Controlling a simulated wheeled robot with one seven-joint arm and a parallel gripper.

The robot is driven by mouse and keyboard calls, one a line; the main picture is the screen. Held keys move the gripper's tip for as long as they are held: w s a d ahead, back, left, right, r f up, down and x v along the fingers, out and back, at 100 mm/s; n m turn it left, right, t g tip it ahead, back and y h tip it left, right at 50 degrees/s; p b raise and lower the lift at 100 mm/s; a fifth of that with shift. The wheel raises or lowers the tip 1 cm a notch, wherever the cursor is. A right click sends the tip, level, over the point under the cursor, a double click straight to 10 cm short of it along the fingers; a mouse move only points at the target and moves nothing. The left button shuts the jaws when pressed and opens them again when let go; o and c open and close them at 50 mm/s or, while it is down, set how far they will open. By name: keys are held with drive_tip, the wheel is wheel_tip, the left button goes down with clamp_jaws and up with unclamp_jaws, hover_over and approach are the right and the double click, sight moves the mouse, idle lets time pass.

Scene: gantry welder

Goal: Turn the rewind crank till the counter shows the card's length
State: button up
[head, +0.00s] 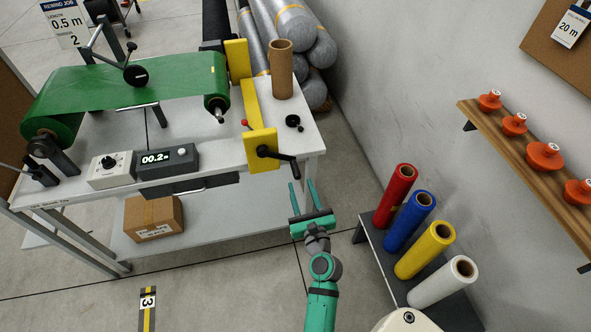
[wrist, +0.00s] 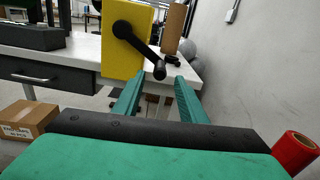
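The rewind crank (head: 277,156) is a black arm on the yellow upright (head: 262,141) at the bench's front right. Its handle (head: 295,170) points right and slightly down. In the wrist view the crank (wrist: 138,44) slants down right to its knob (wrist: 159,72). The counter (head: 156,158) reads about 00.2 m. The job card (head: 65,22) at the top left reads REWIND JOB, 0.5 m, with a 2 below. My gripper (head: 302,184) is open and empty, just below and right of the crank handle, apart from it. In the wrist view its fingers (wrist: 158,97) spread below the knob.
A green roll web (head: 150,80) runs across the bench (head: 220,150). A cardboard tube (head: 281,72) stands behind the crank. A rack with red, blue (head: 410,220), yellow and white rolls is at right. A box (head: 153,218) sits on the lower shelf. Floor in front is clear.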

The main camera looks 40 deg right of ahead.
sight(293, 160)
drive_tip(key=x, duration=0.8)
drive_tip(key=shift+w, duration=0.15)
drive_tip(key=shift+c, duration=0.4)
clamp_jaws()
